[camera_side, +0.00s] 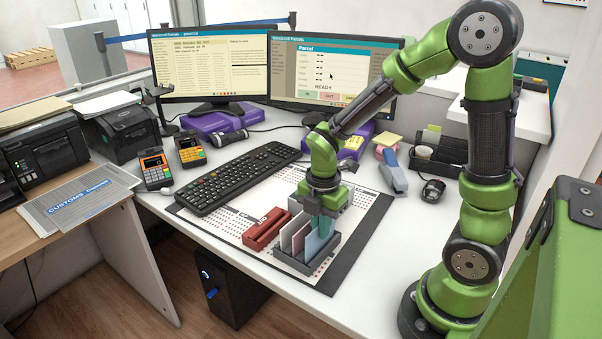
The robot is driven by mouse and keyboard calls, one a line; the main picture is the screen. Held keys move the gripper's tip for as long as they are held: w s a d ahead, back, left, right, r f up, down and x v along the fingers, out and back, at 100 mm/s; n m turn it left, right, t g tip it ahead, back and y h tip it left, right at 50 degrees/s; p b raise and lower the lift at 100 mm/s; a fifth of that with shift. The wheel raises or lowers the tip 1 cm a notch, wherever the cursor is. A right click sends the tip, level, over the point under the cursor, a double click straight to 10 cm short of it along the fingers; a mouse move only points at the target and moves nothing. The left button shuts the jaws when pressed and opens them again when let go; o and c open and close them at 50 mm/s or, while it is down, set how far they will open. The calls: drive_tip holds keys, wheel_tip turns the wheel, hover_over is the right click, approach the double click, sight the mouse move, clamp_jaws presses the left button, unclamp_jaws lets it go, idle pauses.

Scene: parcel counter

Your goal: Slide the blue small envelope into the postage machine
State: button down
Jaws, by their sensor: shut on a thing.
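The blue small envelope (317,242) stands upright at the right end of a grey slotted holder (318,265), beside pale envelopes. My gripper (327,213) is above the holder with its fingers pointing down, shut on the top of the blue envelope. The envelope's lower part is still between the holder's walls. I cannot tell for sure which device is the postage machine; a black machine (125,132) with a slotted top stands at the back left of the counter.
A keyboard (238,178) and two card terminals (156,169) are further left. Two monitors (210,68) stand behind. A grey-blue stapler (393,174) and black mouse (432,190) are right.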

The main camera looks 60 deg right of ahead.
wheel_tip(320, 180, up, 8)
drive_tip(key=w+d+f, duration=0.1)
drive_tip(key=w+d, duration=0.1)
drive_tip(key=d, duration=0.5)
drive_tip(key=w+d+f, duration=0.2)
drive_tip(key=w+d, duration=0.1)
drive_tip(key=d, duration=0.5)
drive_tip(key=shift+w, duration=0.2)
drive_tip(key=shift+f, duration=2.2)
idle(0.4)
drive_tip(key=c, duration=1.2)
unclamp_jaws()
wheel_tip(320, 180, up, 17)
